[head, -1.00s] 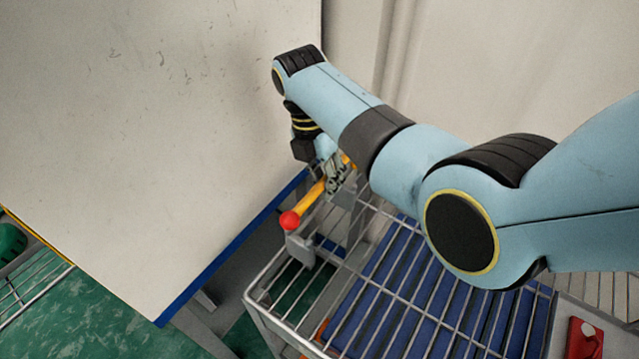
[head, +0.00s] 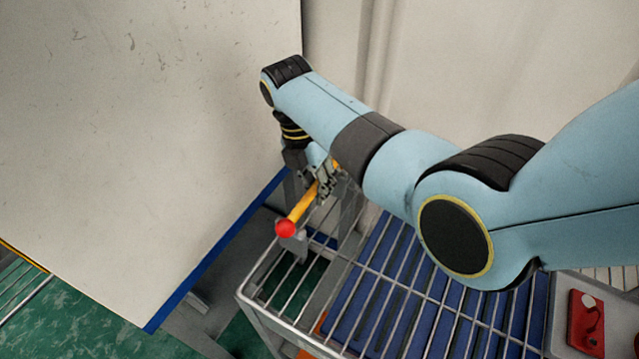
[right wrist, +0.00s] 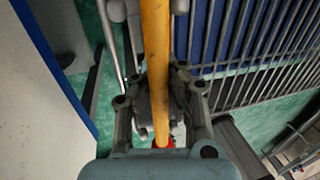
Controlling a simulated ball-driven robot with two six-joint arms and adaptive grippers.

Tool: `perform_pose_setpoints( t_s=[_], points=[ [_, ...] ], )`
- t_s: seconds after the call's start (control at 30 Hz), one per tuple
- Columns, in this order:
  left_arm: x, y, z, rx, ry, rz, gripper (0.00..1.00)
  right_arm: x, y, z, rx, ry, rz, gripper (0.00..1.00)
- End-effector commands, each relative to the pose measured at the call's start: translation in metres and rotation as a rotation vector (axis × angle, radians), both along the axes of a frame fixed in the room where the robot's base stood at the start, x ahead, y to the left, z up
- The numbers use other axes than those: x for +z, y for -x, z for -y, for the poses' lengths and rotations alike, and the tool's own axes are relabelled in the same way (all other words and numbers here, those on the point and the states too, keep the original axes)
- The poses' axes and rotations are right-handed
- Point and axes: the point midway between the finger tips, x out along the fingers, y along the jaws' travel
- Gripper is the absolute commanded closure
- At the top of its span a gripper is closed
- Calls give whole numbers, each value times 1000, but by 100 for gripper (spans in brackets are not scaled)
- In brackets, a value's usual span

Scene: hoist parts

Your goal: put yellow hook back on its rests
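The yellow hook shows in the head view as a yellow rod (head: 300,208) with a red ball end (head: 285,228). My right gripper (head: 326,181) is shut around the rod, toward its upper end. In the right wrist view the yellow rod (right wrist: 155,60) runs between the fingers of the gripper (right wrist: 160,95), and the red end is partly hidden by the gripper body. A grey rest (head: 299,246) stands just below the red end; I cannot tell whether the rod touches it. Another grey upright (head: 350,205) stands behind. The rod's far end is hidden by my arm. My left gripper is out of view.
A wire rack (head: 262,318) with blue slats beneath lies below the hook. A large white panel with a blue edge (head: 215,247) stands close on the left. A red part (head: 585,322) lies at the right. The wall is behind.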

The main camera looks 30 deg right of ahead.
Motion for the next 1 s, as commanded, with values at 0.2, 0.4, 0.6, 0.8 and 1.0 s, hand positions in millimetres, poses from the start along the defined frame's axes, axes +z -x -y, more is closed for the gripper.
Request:
perform_pose_setpoints(
  t_s=[0.2, 0.4, 0.6, 0.8, 1.0],
  points=[
    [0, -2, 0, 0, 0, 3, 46, -2, 0, 0, -1, 0, 0, 93],
    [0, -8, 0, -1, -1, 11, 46, -2, 0, 0, 0, 0, 0, 71],
    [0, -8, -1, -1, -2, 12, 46, -2, 0, 0, 0, 0, 0, 71],
    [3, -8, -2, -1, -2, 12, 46, 14, -1, -1, -1, 0, 3, 71],
    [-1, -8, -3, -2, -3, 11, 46, 57, -12, -7, 0, -1, 8, 71]
  ],
)
